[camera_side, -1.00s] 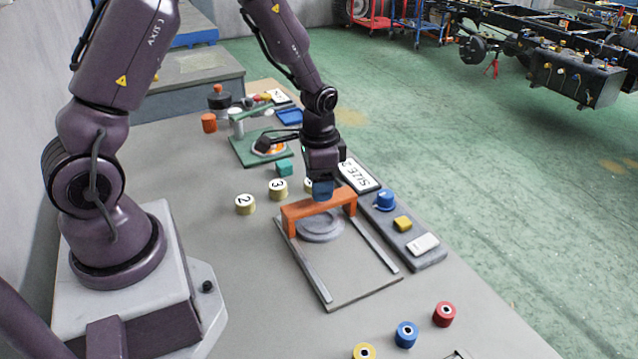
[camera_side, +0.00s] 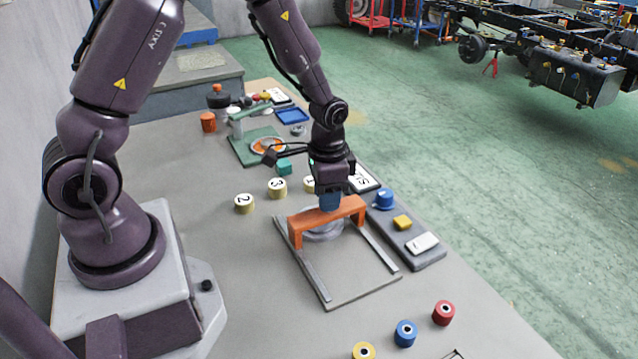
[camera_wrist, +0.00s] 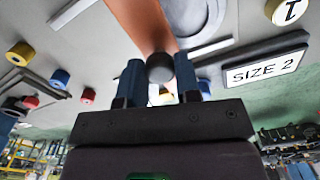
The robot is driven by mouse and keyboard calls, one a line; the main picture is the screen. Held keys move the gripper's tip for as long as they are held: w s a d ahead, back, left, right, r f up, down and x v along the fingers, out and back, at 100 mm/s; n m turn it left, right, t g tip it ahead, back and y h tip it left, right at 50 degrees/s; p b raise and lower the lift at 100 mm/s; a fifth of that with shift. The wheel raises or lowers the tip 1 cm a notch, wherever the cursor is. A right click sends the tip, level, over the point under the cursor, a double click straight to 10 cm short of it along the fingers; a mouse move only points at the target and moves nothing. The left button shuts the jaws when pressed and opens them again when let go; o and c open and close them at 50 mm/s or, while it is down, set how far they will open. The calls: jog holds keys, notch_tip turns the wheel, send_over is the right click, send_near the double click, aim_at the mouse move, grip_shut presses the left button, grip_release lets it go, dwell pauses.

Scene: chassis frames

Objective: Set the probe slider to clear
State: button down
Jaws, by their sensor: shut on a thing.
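The probe slider is an orange bridge (camera_side: 308,222) spanning two grey rails (camera_side: 380,248) on a flat plate. My gripper (camera_side: 330,203) is over the middle of the bridge. In the wrist view, my gripper's blue fingers (camera_wrist: 160,76) are shut on a dark round knob (camera_wrist: 160,66) on the orange bridge (camera_wrist: 142,22). A round grey disc (camera_side: 322,236) lies beneath the bridge, partly hidden by it. The bridge stands over the disc near the rear end of the rails. I see no mark on the rails that reads clear.
A grey panel with a blue knob (camera_side: 384,198), a yellow button (camera_side: 402,222) and a white switch (camera_side: 421,243) lies right of the rails. Numbered discs (camera_side: 244,203) stand to the left. Colored rollers (camera_side: 405,333) stand at the front. The front rail stretch is clear.

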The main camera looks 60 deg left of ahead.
jog(key=d, duration=1)
jog(key=shift+d, duration=0.15)
jog(key=c, duration=0.8)
grip_release()
jog(key=shift+r, duration=0.1)
notch_tip(320, 180, up, 13)
jog(key=shift+f, duration=0.1)
